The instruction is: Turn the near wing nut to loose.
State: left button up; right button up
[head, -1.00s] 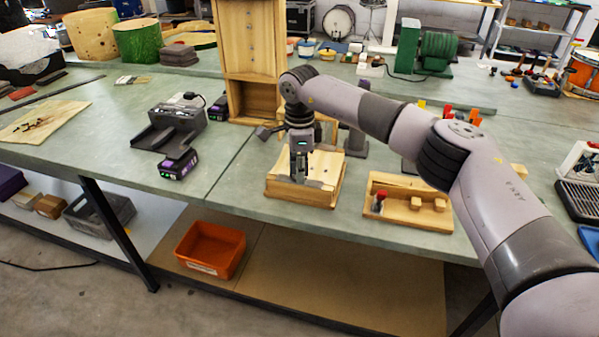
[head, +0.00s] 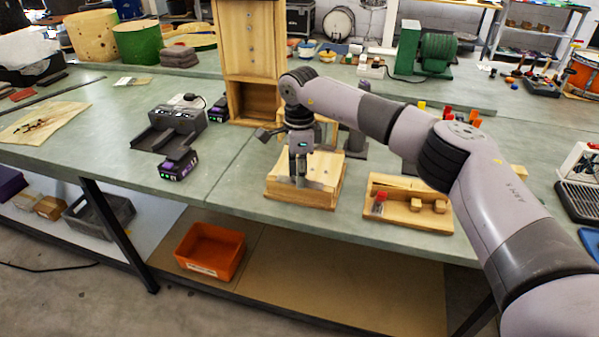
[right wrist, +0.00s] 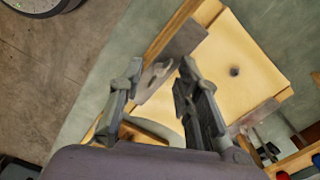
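The wooden block (head: 322,192) with metal plates stands at the front edge of the bench. My right gripper (head: 300,178) points down over its front left part. In the right wrist view, the two fingers of this gripper (right wrist: 160,88) are apart. A grey wing nut (right wrist: 155,76) shows in the gap between them, by a grey plate on the block (right wrist: 228,45). It lies closer to the left finger; I cannot tell whether they touch. In the head view the gripper hides the nut. My left gripper is not in view.
A wooden holder (head: 408,213) with a red-topped piece stands right of the block. A tall wooden cabinet (head: 251,45) stands behind. A charger (head: 170,125) and a battery (head: 178,166) lie to the left. The bench between battery and block is clear.

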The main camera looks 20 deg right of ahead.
jog(key=shift+r, duration=0.1)
notch_tip(320, 180, up, 12)
dwell(0.5)
